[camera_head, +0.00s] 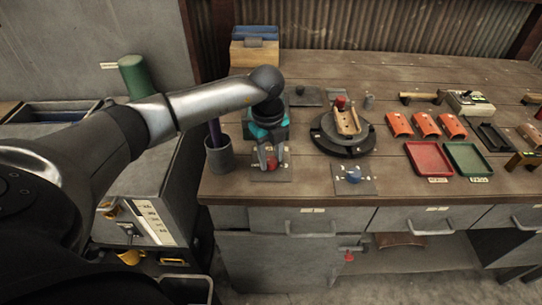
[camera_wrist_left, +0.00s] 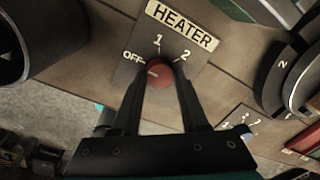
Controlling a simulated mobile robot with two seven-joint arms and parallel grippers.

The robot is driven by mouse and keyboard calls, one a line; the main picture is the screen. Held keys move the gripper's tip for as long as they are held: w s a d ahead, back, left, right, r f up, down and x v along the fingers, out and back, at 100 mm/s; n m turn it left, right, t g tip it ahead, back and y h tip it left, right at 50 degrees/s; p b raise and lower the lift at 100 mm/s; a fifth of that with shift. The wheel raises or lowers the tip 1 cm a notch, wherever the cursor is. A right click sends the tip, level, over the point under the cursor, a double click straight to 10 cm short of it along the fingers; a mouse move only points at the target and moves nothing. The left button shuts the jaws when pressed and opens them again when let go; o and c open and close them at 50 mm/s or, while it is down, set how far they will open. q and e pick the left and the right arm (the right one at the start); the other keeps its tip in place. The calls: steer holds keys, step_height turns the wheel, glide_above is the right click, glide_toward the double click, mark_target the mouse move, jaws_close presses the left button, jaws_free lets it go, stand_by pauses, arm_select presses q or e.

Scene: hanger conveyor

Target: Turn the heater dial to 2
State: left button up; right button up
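The heater dial (camera_head: 272,161) is a red round knob on a dark plate on the bench. In the left wrist view the red dial (camera_wrist_left: 159,73) has OFF at its left, 1 above it and 2 at its upper right. A white mark shows on the dial's left side, roughly toward OFF. My left gripper (camera_head: 271,158) points down over the dial. Its two fingers stand apart, one on each side of the knob; whether they press on it I cannot tell. The HEATER label (camera_wrist_left: 183,25) is readable. My right gripper is not in view.
A blue dial (camera_head: 353,174) on its plate lies to the right. A grey cup (camera_head: 219,155) with a purple rod stands close at the left. A black round base (camera_head: 343,137) is behind right. Red (camera_head: 428,160) and green (camera_head: 467,159) trays lie further right.

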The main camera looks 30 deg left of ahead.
arm_select(q)
jaws_close()
steer(key=shift+m, duration=0.3)
steer(key=m, duration=0.4)
steer(key=shift+a+m, duration=0.1)
steer(key=shift+m, duration=0.2)
steer(key=m, duration=0.5)
steer(key=shift+a+m+b, duration=0.1)
steer(key=shift+m+b, duration=0.2)
steer(key=shift+b, duration=0.1)
steer(key=m+b, duration=0.1)
steer(key=m, duration=0.5)
steer(key=shift+w+g, duration=0.1)
steer(key=shift+g, duration=0.3)
steer(key=m+b, duration=0.1)
steer(key=m, duration=0.5)
steer(key=shift+r+m, duration=0.1)
steer(key=shift+m, duration=0.3)
